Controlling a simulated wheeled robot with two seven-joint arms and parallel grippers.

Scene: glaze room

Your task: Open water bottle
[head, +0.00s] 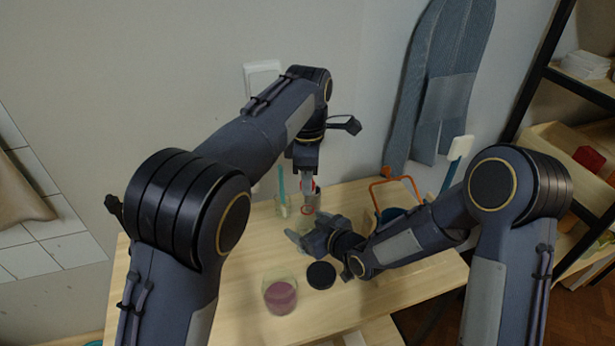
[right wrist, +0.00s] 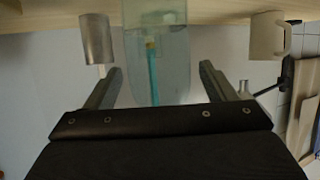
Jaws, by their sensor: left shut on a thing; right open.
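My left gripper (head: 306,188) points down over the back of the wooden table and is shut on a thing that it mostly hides. A clear, bottle-like shape (head: 311,210) with a small red mark shows just below its fingers; I cannot make out a cap. My right gripper (head: 298,238) is low over the table, in front of that shape, with its fingers pointing left. In the right wrist view its fingers (right wrist: 160,85) are apart. A clear vessel with a teal stick (right wrist: 155,60) shows between them; I cannot tell whether they touch it.
A glass of pink glaze (head: 280,297) and a black disc (head: 321,275) are at the front. A clear glass with a teal stick (head: 283,207) stands behind left; an orange-handled object (head: 397,190) behind right. The wrist view shows a metal cup (right wrist: 97,40) and a pale mug (right wrist: 267,36).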

